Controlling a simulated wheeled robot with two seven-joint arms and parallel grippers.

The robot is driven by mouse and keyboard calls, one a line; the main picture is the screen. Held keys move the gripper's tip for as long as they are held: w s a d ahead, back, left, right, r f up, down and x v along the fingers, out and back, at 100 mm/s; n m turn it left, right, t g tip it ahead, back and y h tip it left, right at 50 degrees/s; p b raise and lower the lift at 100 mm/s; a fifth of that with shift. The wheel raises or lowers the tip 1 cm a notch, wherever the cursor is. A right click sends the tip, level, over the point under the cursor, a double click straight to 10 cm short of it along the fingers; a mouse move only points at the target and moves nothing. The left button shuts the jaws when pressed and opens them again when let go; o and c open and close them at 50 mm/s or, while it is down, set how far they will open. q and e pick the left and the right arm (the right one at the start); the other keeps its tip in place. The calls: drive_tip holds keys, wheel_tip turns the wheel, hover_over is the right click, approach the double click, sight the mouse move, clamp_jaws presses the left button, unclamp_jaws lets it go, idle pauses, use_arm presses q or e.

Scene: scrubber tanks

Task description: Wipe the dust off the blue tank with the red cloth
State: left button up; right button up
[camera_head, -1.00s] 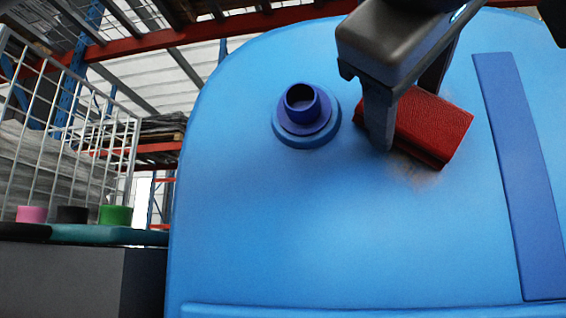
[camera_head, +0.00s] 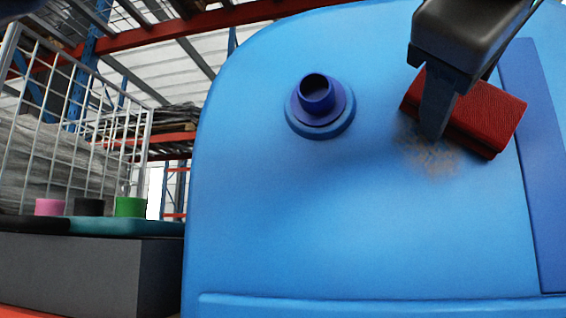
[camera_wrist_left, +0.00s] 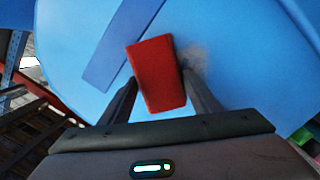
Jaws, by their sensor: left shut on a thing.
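The blue tank (camera_head: 300,230) fills most of the head view, with its broad face towards me. My left gripper (camera_head: 460,108) reaches in from the top right, shut on the red cloth (camera_head: 490,118), a block-like pad held against or very close to the tank face. A grey-brown dust patch (camera_head: 424,155) shows at the lower left of the cloth, partly hidden by a finger. In the left wrist view the cloth (camera_wrist_left: 157,75) sits between both fingers, with the dust (camera_wrist_left: 195,57) just right of it. My right gripper is not in view.
A blue round spout (camera_head: 318,100) sticks out of the tank left of the cloth. A flat darker-blue strip (camera_head: 535,190) runs down the tank at the right. Pink, black and green (camera_head: 130,206) cylinders and a wire cage (camera_head: 80,130) stand at the left.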

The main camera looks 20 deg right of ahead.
sight(493, 93)
use_arm(q)
drive_tip(key=shift+s+d+p, duration=0.2)
drive_tip(key=shift+s+d, duration=0.25)
drive_tip(key=shift+d, duration=0.3)
drive_tip(key=shift+s+d+p, duration=0.2)
drive_tip(key=shift+s+d, duration=0.25)
drive_tip(key=shift+d, duration=0.3)
drive_tip(key=shift+b+v, duration=0.4)
drive_tip(key=shift+v, duration=0.4)
drive_tip(key=shift+b+v, duration=0.45)
drive_tip(key=shift+v, duration=1.7)
drive_tip(key=shift+s+d+f, duration=0.1)
drive_tip(key=shift+s+f, duration=0.05)
drive_tip(key=shift+f, duration=0.15)
drive_tip(key=v, duration=0.3)
drive_tip(key=shift+d+b, duration=0.1)
drive_tip(key=shift+b, duration=0.2)
drive_tip(key=shift+d, duration=0.1)
